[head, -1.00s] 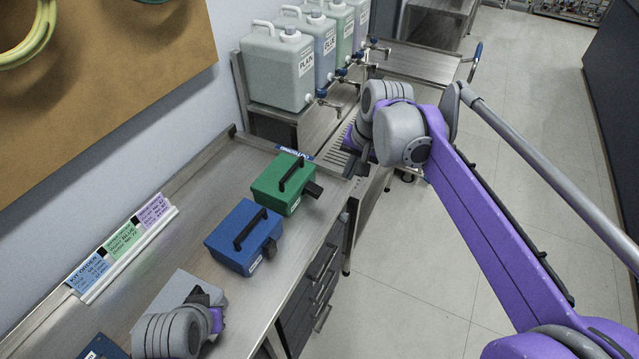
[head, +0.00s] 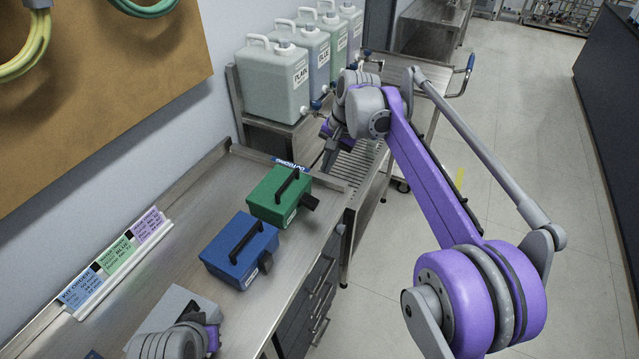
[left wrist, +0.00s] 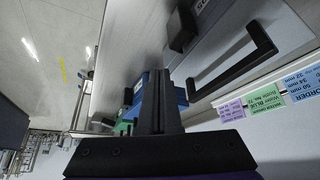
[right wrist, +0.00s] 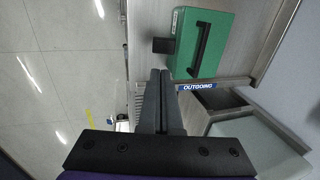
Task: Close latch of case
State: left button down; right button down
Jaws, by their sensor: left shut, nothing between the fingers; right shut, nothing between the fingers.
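A green case (head: 279,197) with a black handle stands on the bench; its dark latch block (head: 310,201) juts out at the front edge. A blue case (head: 240,250) stands beside it, with a similar block (head: 265,262). A grey case (head: 172,309) is nearest, partly hidden by my left arm; its handle (left wrist: 236,60) and dark latch block (left wrist: 182,28) show in the left wrist view. My right gripper (right wrist: 160,76) is shut and empty, just beyond the green case, apart from its latch block (right wrist: 164,46). My left gripper (left wrist: 157,75) is shut and empty near the grey case.
Several labelled jugs (head: 272,85) with taps stand on a steel stand behind the green case. A kit order rack (head: 118,262) runs along the wall side. An "OUTGOING" label (right wrist: 197,87) marks the bench end. Floor to the right is open.

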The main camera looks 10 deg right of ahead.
aim_at(312, 201)
jog(key=x, duration=1.3)
jog(key=shift+w+a+f, duration=0.1)
jog(key=shift+a+f, duration=0.05)
jog(key=shift+f, duration=0.05)
jog(key=shift+a, duration=0.1)
